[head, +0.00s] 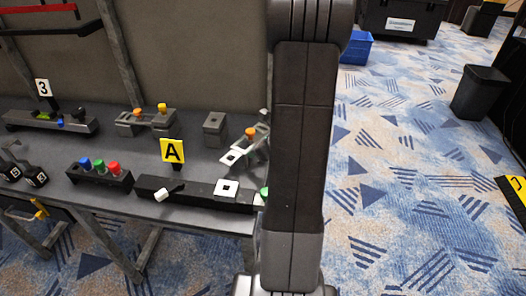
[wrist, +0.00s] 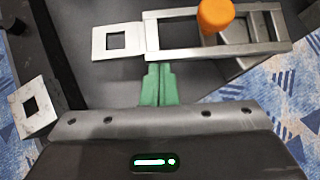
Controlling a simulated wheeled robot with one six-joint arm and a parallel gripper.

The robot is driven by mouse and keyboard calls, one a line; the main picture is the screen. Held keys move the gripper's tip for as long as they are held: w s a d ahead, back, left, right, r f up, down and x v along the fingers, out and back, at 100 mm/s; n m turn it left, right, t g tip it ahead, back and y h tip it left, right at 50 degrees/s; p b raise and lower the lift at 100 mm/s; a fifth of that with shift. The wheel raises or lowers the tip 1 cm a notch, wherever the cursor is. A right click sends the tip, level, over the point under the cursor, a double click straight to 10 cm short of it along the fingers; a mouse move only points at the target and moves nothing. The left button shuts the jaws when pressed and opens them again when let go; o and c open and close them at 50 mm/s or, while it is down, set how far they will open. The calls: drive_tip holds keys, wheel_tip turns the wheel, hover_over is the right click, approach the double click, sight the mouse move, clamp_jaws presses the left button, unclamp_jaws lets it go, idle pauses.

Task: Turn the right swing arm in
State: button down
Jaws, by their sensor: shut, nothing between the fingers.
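The right swing arm (wrist: 180,52) is a grey open metal frame with an orange knob (wrist: 215,14) on it and a white square plate (wrist: 123,41) with a square hole at its left end. In the head view the swing arm (head: 235,156) lies at the bench's right end, partly hidden by my arm. My gripper (wrist: 158,70) has green fingers pressed together, with nothing between them. The fingertips are at the near edge of the frame, close to its left end; whether they touch it I cannot tell.
A black block (head: 195,198) with another white square plate (head: 227,188) lies at the bench's front edge; this plate also shows in the wrist view (wrist: 20,104). A yellow A sign (head: 172,151), a small grey box (head: 215,124) and a rack of coloured knobs (head: 98,176) stand further left.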

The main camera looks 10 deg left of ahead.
sight(233, 147)
drive_tip(key=a+m+t+h, duration=0.1)
drive_tip(key=a, duration=0.1)
drive_tip(key=a+m+t+h, duration=0.1)
drive_tip(key=a+m, duration=0.1)
drive_tip(key=w+a+m+t, duration=0.1)
drive_tip(key=a+m, duration=0.1)
drive_tip(key=shift+w+a+h+p, duration=0.1)
drive_tip(key=shift+a+h+p, duration=0.2)
drive_tip(key=shift+h+p, duration=0.1)
drive_tip(key=shift+w+a+m+t, duration=0.2)
drive_tip(key=shift+a+m+t, duration=0.1)
drive_tip(key=shift+m, duration=0.2)
drive_tip(key=shift+w+a+m+t+h+p, duration=0.2)
drive_tip(key=shift+w+a+m+t+h, duration=0.1)
drive_tip(key=shift+w+a+m+h, duration=0.4)
drive_tip(key=shift+w+a+m+t+h+p, duration=0.15)
drive_tip(key=shift+w+a+m+t+h, duration=0.3)
drive_tip(key=shift+a+m, duration=0.3)
drive_tip(key=shift+w+a+m+h+p, duration=0.45)
drive_tip(key=shift+w+a+m+h, duration=0.4)
drive_tip(key=shift+w+m+h, duration=0.3)
drive_tip(key=shift+w+a+m, duration=0.1)
drive_tip(key=shift+w+m, duration=0.05)
drive_tip(key=shift+m, duration=0.25)
drive_tip(key=shift+w+a+p, duration=0.25)
drive_tip(key=shift+w+p, duration=0.05)
drive_tip(key=shift+w, duration=0.2)
drive_tip(key=shift+w+a+r, duration=0.15)
drive_tip(key=shift+r, duration=0.05)
